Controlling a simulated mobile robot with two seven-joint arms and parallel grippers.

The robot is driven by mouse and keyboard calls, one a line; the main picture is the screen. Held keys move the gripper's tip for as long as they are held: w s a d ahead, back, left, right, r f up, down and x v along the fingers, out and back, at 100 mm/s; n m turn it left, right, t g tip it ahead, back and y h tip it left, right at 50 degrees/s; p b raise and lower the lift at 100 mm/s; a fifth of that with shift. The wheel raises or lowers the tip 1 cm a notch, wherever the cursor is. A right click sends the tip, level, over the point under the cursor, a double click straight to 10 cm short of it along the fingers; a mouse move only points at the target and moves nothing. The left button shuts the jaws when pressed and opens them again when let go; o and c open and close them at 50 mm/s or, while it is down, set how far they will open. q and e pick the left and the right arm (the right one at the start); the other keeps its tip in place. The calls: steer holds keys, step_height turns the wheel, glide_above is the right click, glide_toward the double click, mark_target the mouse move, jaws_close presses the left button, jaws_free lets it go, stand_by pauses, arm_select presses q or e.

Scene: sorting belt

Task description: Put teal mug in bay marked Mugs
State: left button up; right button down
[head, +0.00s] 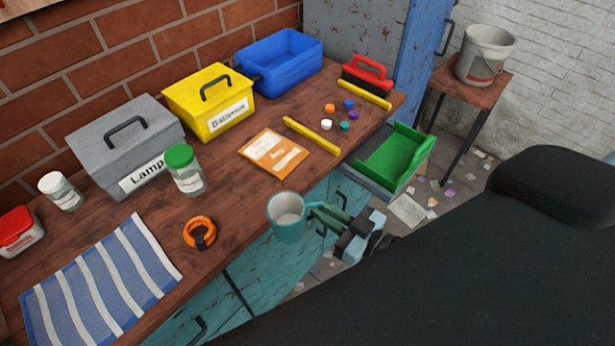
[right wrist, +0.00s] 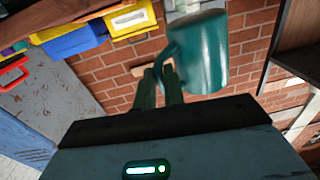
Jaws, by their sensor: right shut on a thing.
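The teal mug (head: 286,222) is upright in the air in front of the workbench's front edge. My right gripper (head: 318,210) is shut on its handle side, and the mug also shows in the right wrist view (right wrist: 203,55) beyond the fingers (right wrist: 161,80). No label reading Mugs can be made out. A grey lidded box (head: 115,130) has a label starting "Lamp". An open blue bin (head: 285,75) shows no label in the head view. My left gripper is not in view.
On the wooden bench (head: 235,185) stand a green-lidded jar (head: 188,180), an orange ring (head: 200,232), an orange packet (head: 272,155), a striped cloth (head: 100,275) and several coloured caps. An open green tray (head: 395,155) is at the bench's right end.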

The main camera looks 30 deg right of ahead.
steer(key=r+h, duration=0.1)
steer(key=a+r+m+t+h, duration=0.1)
steer(key=r, duration=0.1)
steer(key=r+m+h, duration=0.1)
steer(key=r, duration=0.1)
steer(key=shift+s+a+h, duration=0.2)
steer(key=shift+a+h, duration=0.1)
steer(key=shift+a, duration=0.05)
steer(key=r+m+h, duration=0.1)
steer(key=d+r+m+h, duration=0.1)
steer(key=d+r+h, duration=0.1)
steer(key=shift+s+r+m+t+h, duration=0.3)
steer(key=shift+s+r+m+h, duration=0.1)
